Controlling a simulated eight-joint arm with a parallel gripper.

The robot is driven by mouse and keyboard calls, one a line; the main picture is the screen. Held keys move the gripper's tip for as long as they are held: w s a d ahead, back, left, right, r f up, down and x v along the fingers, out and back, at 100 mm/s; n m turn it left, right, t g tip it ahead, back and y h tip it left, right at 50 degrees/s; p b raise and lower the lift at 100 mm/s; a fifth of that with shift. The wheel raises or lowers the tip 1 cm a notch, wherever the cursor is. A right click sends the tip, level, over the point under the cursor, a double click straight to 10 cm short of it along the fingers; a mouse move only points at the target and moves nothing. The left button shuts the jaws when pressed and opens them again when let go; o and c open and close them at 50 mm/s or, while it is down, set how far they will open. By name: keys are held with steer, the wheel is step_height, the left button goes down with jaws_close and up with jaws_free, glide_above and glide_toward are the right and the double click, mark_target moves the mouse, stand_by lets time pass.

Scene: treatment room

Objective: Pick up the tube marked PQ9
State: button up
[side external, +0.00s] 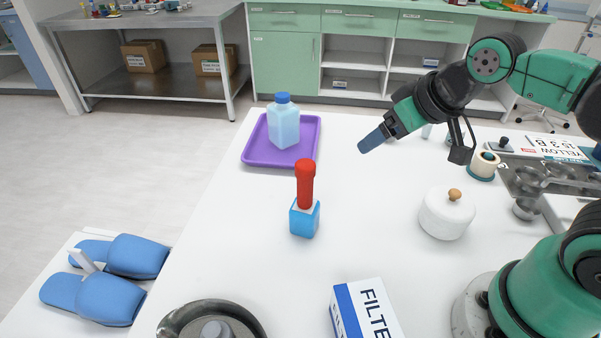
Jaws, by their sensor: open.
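A red-topped tube (305,185) stands upright in a small blue block (304,218) on the white table. No PQ9 marking can be read on it from here. My gripper (372,141) is open, above the table to the right of and beyond the red-topped tube, pointing down and left. It is apart from the tube, and I see nothing held in it. The far finger is mostly hidden in this view.
A purple tray (256,157) with a blue bottle (284,125) stands behind the tube. A white lidded pot (446,214) is to its right. A filter box (366,310) and a round metal dish (180,322) are in front. Table left of the tube is clear.

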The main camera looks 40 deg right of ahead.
steer(key=w+d+r+m+t, duration=0.1)
steer(key=w+d+r+m, duration=0.45)
steer(key=m, duration=0.85)
steer(key=d+f+m+t+h, duration=0.3)
steer(key=d+m+t, duration=0.2)
steer(key=d+m, duration=1.95)
steer(key=shift+n+y, duration=0.25)
steer(key=shift+y, duration=0.05)
steer(key=f, duration=0.7)
steer(key=w+f, duration=0.1)
steer(key=f, duration=0.2)
steer(key=shift+d+f, duration=0.1)
steer(key=shift+f, duration=0.2)
steer(key=x, duration=0.5)
